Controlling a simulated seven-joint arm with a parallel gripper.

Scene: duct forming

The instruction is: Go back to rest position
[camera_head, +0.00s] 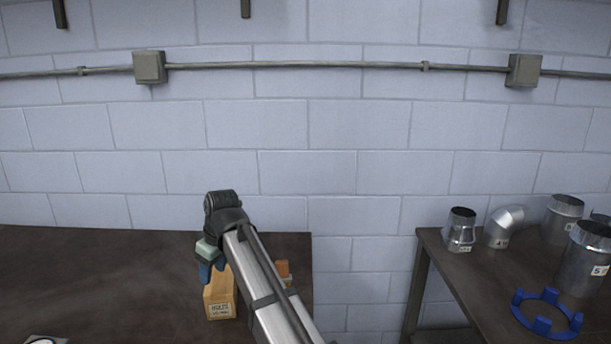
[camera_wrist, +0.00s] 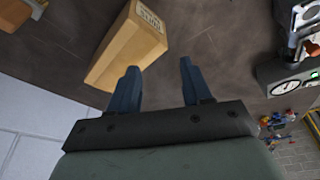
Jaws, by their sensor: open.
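My gripper (camera_wrist: 158,88) shows in the wrist view with its two dark blue fingers apart and nothing between them. In the head view my gripper (camera_head: 205,271) hangs at the end of my arm, over the right part of the left table (camera_head: 110,275). The box (camera_wrist: 128,45) also shows in the wrist view, to the left beyond the fingertips. I cannot tell from the head view how far the fingers are from the box.
A right table (camera_head: 455,290) holds several metal duct pieces (camera_head: 585,262) and a blue ring with raised blocks (camera_head: 546,314). A gap separates the two tables. A block wall with a conduit (camera_head: 300,65) stands behind. A machine with a gauge (camera_wrist: 290,75) shows at right in the wrist view.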

